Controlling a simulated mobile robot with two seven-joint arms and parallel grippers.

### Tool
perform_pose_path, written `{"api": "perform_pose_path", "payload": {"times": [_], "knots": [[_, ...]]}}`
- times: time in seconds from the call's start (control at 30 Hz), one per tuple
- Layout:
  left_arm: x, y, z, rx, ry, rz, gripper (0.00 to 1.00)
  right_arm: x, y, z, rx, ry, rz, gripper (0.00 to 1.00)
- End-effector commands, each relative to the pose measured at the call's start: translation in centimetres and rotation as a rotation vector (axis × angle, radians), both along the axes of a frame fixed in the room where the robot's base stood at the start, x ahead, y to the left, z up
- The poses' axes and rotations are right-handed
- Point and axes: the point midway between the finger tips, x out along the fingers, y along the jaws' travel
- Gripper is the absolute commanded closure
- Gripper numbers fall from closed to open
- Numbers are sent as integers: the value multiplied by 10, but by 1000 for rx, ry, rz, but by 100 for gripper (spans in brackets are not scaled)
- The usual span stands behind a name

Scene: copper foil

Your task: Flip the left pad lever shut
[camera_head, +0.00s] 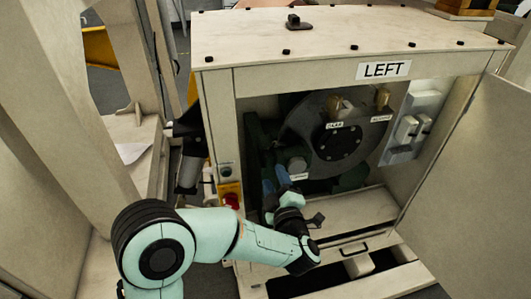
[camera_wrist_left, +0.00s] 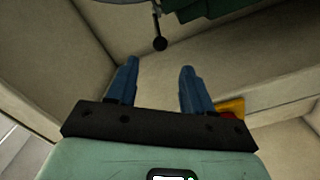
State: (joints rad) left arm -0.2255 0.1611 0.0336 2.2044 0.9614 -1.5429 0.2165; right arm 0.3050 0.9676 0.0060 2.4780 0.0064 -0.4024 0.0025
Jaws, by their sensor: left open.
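The cabinet marked LEFT (camera_head: 300,82) stands open in the head view, with a dark round machine (camera_head: 300,130) inside. My left gripper (camera_head: 276,181) reaches into the lower left of the opening, below a round grey knob (camera_head: 297,165). Its blue fingers are apart and empty. In the left wrist view the left gripper (camera_wrist_left: 159,68) points at a thin rod with a black ball end (camera_wrist_left: 160,44), which hangs just beyond the fingertips, apart from them. I cannot tell whether this rod is the left pad lever. My right gripper is not in view.
A red button on a yellow plate (camera_head: 230,197) sits on the cabinet's left post, near my left forearm. The cabinet's door (camera_head: 475,170) stands open at the right. Switch boxes (camera_head: 413,127) line the right inner wall.

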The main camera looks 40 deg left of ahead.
Motion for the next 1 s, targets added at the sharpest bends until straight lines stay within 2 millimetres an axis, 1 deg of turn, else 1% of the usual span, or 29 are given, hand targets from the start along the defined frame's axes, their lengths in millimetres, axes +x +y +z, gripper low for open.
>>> {"api": "perform_pose_path", "payload": {"times": [0.03, 0.3, 0.5, 0.7, 0.97, 1.0], "knots": [[6, 9, 1, 2, 1, 5, 49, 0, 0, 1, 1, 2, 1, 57], [43, 54, 1, 2, 1, 4, 49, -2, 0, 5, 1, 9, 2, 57], [62, 77, 0, 3, 2, 2, 49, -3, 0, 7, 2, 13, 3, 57], [70, 86, 0, 2, 2, 0, 49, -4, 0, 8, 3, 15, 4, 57], [71, 87, 0, 3, 2, -1, 49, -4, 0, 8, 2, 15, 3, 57], [71, 87, 0, 3, 2, -1, 59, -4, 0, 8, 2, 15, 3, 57]]}}
